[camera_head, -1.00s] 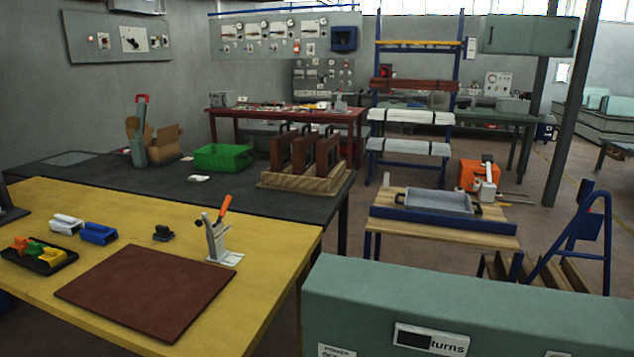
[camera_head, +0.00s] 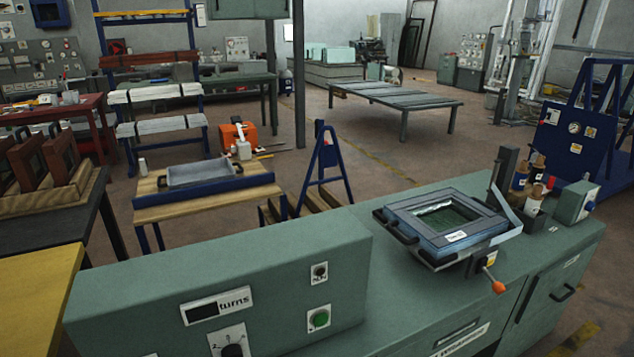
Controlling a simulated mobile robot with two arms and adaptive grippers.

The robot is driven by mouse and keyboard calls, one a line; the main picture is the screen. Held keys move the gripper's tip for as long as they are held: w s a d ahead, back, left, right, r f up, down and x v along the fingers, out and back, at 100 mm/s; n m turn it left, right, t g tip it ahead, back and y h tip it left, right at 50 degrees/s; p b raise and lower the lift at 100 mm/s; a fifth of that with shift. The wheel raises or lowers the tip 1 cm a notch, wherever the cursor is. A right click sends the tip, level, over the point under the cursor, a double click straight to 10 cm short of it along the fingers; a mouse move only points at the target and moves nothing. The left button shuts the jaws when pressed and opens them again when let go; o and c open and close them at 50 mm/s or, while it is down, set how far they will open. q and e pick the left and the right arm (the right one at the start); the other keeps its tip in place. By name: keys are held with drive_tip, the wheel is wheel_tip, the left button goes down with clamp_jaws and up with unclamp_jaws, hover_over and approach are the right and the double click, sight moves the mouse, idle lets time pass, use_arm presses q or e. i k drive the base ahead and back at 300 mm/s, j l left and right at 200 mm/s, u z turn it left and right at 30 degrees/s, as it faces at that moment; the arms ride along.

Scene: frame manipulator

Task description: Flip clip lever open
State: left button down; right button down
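A lever with an orange knob (camera_head: 498,287) sticks out at the front right of a blue-grey frame fixture (camera_head: 398,231) on the green machine. The lever points down and toward the viewer. A small bracket with a yellow label (camera_head: 486,259) sits at its base. I cannot tell for certain whether this is the clip lever. The frame has a dark handle (camera_head: 397,226) on its left side and a green, partly shiny panel (camera_head: 440,219) inside. Neither of my grippers is in view.
The long green machine top (camera_head: 350,303) fills the foreground, with a raised box and controls (camera_head: 230,290) at left. Several bottles (camera_head: 534,200) stand behind the frame at right. A yellow table edge (camera_head: 35,310) shows at far left.

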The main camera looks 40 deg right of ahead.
sight(498, 287)
drive_tip(key=z, duration=2.55)
